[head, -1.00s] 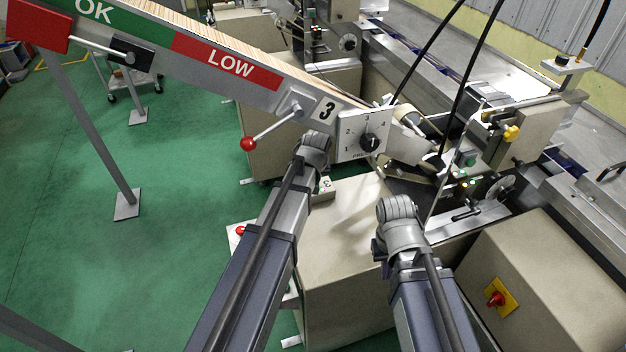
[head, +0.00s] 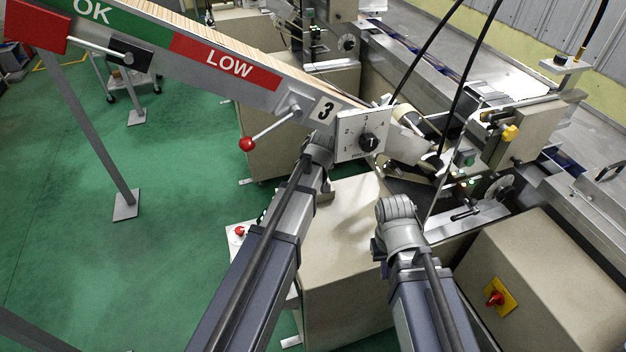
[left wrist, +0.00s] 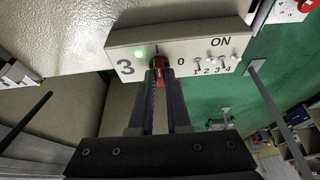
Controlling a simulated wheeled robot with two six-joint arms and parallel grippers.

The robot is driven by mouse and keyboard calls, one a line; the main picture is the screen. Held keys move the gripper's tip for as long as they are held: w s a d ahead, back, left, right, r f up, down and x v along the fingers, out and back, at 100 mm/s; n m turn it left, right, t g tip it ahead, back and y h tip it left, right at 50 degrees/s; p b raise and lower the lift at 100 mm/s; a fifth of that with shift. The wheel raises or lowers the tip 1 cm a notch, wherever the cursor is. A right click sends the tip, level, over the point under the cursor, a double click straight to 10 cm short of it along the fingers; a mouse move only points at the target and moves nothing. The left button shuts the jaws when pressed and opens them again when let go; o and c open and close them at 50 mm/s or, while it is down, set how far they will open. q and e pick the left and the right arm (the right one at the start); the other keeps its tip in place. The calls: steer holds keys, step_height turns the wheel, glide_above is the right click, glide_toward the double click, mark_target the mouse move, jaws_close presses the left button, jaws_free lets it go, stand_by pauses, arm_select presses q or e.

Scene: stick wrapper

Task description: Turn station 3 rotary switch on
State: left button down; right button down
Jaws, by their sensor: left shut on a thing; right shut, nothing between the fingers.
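In the left wrist view, a beige switch box (left wrist: 205,38) carries the number 3, a lit green lamp (left wrist: 140,52), the word ON and the marks 0 to 4. Its red rotary switch (left wrist: 161,70) sits between the fingertips of my left gripper (left wrist: 160,82), which is shut on it. The fingers partly cover the switch, so its exact setting is hard to read. In the head view, my left wrist hides the left fingers and most of the box. My right gripper (head: 397,210) is shut and empty over the machine at centre right, apart from the switch.
A sloping chute with OK and LOW labels (head: 228,62) crosses the upper left. At its lower end are a red-knobbed lever (head: 247,144) and a white dial plate (head: 350,148). A cabinet with a red and yellow switch (head: 495,299) stands right. Green floor lies open at left.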

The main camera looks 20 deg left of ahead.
arm_select(q)
steer(key=c, duration=0.9)
jaws_free()
arm_select(e)
steer(key=shift+r, duration=0.1)
arm_select(q)
steer(key=p+v, duration=0.7)
steer(key=shift+s+r, duration=0.15)
steer(key=shift+r, duration=0.25)
arm_select(e)
step_height(320, 180, up, 7)
steer(key=shift+s, duration=0.1)
